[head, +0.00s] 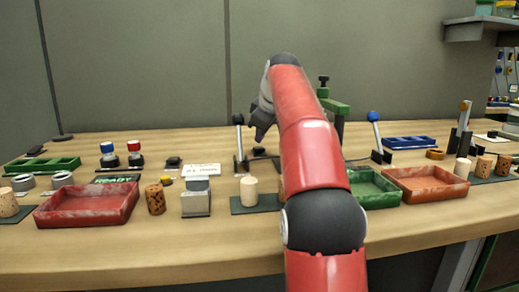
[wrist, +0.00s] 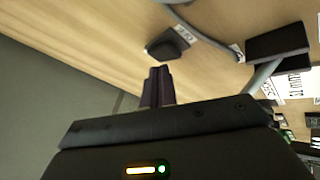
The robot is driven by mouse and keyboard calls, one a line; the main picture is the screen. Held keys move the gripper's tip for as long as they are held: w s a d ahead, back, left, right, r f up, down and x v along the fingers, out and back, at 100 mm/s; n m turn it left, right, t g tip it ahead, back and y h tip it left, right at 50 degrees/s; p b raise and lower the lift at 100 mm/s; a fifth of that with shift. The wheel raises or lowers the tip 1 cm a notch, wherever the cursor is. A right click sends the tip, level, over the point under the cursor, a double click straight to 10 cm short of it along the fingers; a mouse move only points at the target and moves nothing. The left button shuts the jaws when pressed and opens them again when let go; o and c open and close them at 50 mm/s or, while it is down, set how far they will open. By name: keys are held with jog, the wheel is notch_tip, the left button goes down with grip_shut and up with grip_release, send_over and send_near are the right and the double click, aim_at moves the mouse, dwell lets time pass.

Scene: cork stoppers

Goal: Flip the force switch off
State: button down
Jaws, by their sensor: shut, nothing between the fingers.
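In the wrist view, a small dark switch-like block (wrist: 168,43) sits on the wooden table just beyond my fingertips, with a small white label beside it. The label is too small to read for certain, so I cannot confirm that this is the force switch. My gripper (wrist: 160,70) is shut and empty, with a gap in the picture between its tips and the block. In the head view, my gripper (head: 259,137) is left of my red arm, near the back of the table. A low dark block (head: 259,152) shows just below it.
A black-knobbed lever (head: 239,140) stands close left of my gripper, and a blue-knobbed lever (head: 376,137) stands to the right. A red tray (head: 88,216), a pale cork (head: 249,190) and a green tray (head: 378,200) are nearer the front. A wall closes the back.

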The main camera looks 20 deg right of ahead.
aim_at(260, 148)
jog(key=shift+f, duration=0.15)
jog(key=shift+f+b, duration=0.25)
jog(key=shift+b, duration=0.05)
jog(key=shift+s+f+b, duration=0.15)
jog(key=shift+f+b, duration=0.15)
jog(key=shift+f, duration=0.1)
dwell(0.6)
jog(key=shift+r, duration=0.1)
jog(key=shift+r+p, duration=0.75)
jog(key=shift+p, duration=0.35)
jog(key=r+p, duration=0.1)
jog(key=p, duration=0.1)
jog(key=r+p, duration=0.1)
jog(key=r, duration=0.1)
jog(key=shift+w+p, duration=0.35)
jog(key=shift+w, duration=0.05)
jog(key=shift+w+d+r, duration=0.1)
jog(key=shift+w+r, duration=0.05)
jog(key=shift+r, duration=0.8)
